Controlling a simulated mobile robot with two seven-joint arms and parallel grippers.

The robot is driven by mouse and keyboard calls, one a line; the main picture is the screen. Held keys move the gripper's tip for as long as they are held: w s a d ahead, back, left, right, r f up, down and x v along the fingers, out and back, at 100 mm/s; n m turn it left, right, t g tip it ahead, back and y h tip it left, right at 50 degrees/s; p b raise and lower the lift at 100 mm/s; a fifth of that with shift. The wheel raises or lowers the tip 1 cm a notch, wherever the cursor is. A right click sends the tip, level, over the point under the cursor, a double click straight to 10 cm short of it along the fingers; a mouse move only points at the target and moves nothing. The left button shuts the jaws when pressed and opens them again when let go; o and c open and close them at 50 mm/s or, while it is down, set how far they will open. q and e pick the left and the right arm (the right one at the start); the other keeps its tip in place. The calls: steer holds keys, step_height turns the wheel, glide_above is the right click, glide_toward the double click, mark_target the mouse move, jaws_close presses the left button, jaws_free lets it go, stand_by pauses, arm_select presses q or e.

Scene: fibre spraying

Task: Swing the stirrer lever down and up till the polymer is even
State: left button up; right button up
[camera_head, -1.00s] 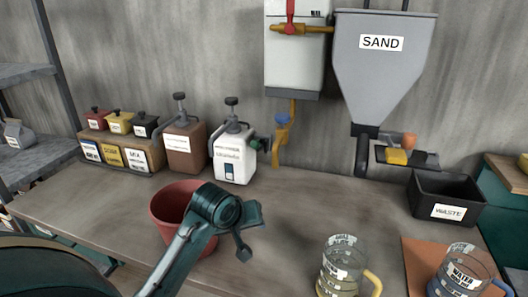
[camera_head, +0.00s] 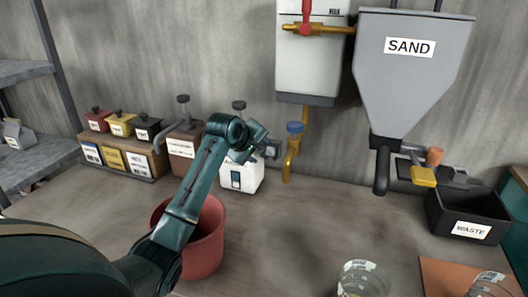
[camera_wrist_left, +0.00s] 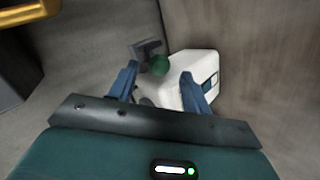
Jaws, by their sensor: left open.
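The white polymer container (camera_head: 240,180) stands at the back of the bench in the head view. Its dark pump top (camera_head: 239,105) shows above my left arm. My left gripper (camera_head: 256,143) is at the container's upper right side, open, and hides most of the lever there. In the left wrist view the white container (camera_wrist_left: 198,72) lies ahead of the two blue fingers (camera_wrist_left: 158,80). A green knob (camera_wrist_left: 160,65), seemingly the lever's, shows between the fingertips. I cannot tell whether the fingers touch it. The polymer inside is hidden. My right gripper is not in view.
A red bucket (camera_head: 207,252) stands below my left arm. A brown container (camera_head: 182,150) is left of the white one. A yellow tap (camera_head: 291,160) is close on the right. The sand hopper (camera_head: 410,75) and waste bin (camera_head: 460,215) are farther right.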

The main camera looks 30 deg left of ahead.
arm_select(q)
steer(key=shift+x, duration=2.25)
jaws_close()
